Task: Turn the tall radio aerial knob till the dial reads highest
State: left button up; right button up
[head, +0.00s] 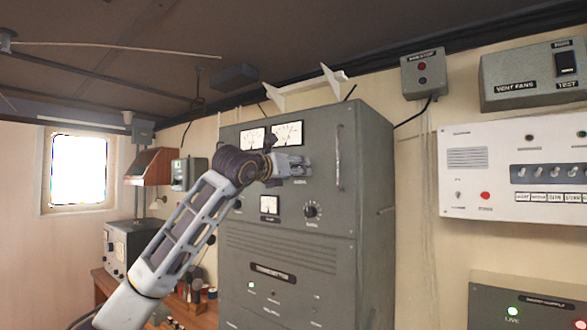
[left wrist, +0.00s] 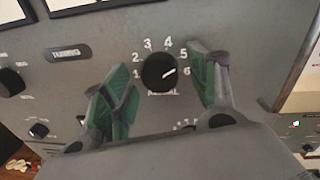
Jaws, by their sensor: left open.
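The tall grey radio cabinet (head: 290,285) stands in the middle of the head view. My left gripper (head: 304,167) is at its upper panel, fingers open. In the left wrist view the black aerial knob (left wrist: 158,72) lies between the open green-padded fingers of my left gripper (left wrist: 160,78), with a gap showing on each side. Its white pointer line aims between the 5 and the 6. The label below it is partly legible. In the head view the gripper hides this knob. Two white dials (head: 287,133) sit above; their needles are too small to read. My right gripper is not in view.
A smaller meter (head: 270,205) and another black knob (head: 312,210) sit lower on the cabinet. A vertical handle (head: 338,162) rises right of my gripper. A white switch panel (head: 490,180) is on the right wall. More knobs (left wrist: 11,82) show left in the wrist view.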

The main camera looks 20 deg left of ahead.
pick_arm(q)
jog(key=c, duration=1.1)
jog(key=shift+o, duration=0.2)
jog(key=shift+f+m+b, duration=0.1)
jog(key=shift+m+b, duration=0.2)
jog(key=shift+m, duration=0.1)
jog(key=shift+m+h+b, duration=0.3)
jog(key=shift+m+b, duration=1.15)
jog(key=shift+m, duration=2.25)
jog(key=o, duration=1.1)
jog(key=shift+c, duration=0.2)
